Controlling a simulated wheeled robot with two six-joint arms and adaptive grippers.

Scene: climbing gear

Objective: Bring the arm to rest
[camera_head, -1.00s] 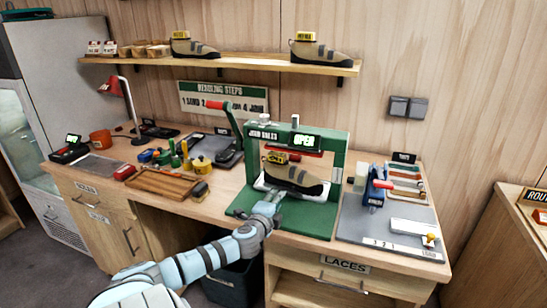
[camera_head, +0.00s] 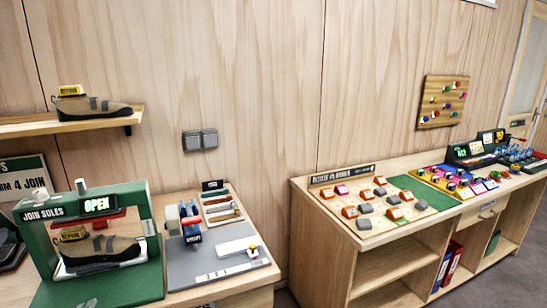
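Neither of my arms or grippers shows in the head view now. The green sole press (camera_head: 146,220), marked JOIN SOLES, stands at the lower left with its display reading OPEN. A climbing shoe (camera_head: 100,252) with a yellow tag sits inside it, toe to the right. No gripper is seen at the shoe or the press.
A grey mat (camera_head: 190,268) with a blue clamp tool (camera_head: 190,222) lies right of the press. A second bench (camera_head: 330,245) with a route-planner board (camera_head: 385,226) stands to the right, beyond a gap. Another shoe (camera_head: 90,107) rests on the wall shelf (camera_head: 30,127).

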